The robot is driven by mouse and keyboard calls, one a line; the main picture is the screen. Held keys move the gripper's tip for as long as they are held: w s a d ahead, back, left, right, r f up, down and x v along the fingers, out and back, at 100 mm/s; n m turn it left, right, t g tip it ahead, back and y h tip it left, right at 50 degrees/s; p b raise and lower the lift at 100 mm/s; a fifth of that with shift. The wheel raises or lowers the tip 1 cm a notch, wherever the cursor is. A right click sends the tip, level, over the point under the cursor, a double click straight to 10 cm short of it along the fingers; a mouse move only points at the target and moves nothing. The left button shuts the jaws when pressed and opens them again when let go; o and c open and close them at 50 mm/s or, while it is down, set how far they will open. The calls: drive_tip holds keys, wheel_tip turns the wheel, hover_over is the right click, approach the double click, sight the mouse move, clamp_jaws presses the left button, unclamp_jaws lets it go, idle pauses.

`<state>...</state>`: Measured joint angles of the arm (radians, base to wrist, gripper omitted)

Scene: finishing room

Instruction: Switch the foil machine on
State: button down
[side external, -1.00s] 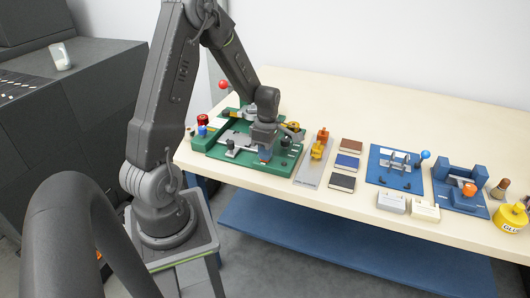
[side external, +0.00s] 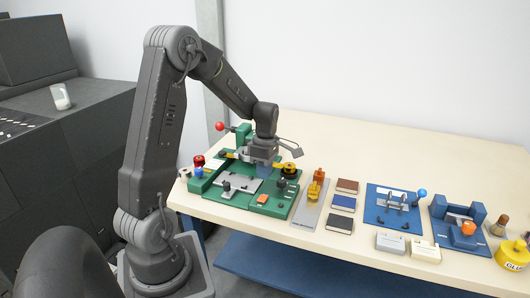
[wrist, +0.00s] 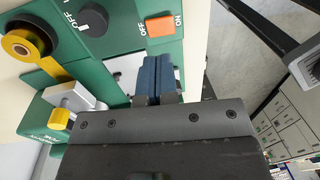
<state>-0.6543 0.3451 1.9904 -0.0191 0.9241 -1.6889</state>
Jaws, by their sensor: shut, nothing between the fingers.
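The foil machine (side external: 275,209) is a green-based press at the left end of the table, with a red ball lever (side external: 219,126). Its orange rocker switch (side external: 262,199) is on the front edge. In the wrist view the orange switch (wrist: 160,26) lies between OFF and ON marks; I cannot tell which side is pressed. A dark knob (wrist: 93,20) with its own OFF mark is beside it. My gripper (side external: 264,172) is shut and empty above the machine, behind the switch and apart from it. Its blue fingers (wrist: 158,68) point toward the green panel.
A gold foil roll (side external: 290,170) stands on the machine near my gripper. An orange-handled tool (side external: 317,184), several small books, blue fixtures (side external: 393,205) and a yellow glue pot (side external: 514,251) are to the right. The back of the table is clear.

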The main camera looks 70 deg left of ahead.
wheel_tip(320, 180, up, 7)
hover_over(261, 200)
drive_tip(key=w+a, duration=0.2)
drive_tip(key=shift+w+a+r, duration=0.1)
drive_tip(key=shift+w+r, duration=0.05)
drive_tip(key=shift+s+d, duration=0.45)
drive_tip(key=shift+s, duration=0.05)
drive_tip(key=f, duration=0.9)
drive_tip(key=s+d+f, duration=0.1)
drive_tip(key=f, duration=0.4)
drive_tip(key=shift+s+d, duration=0.1)
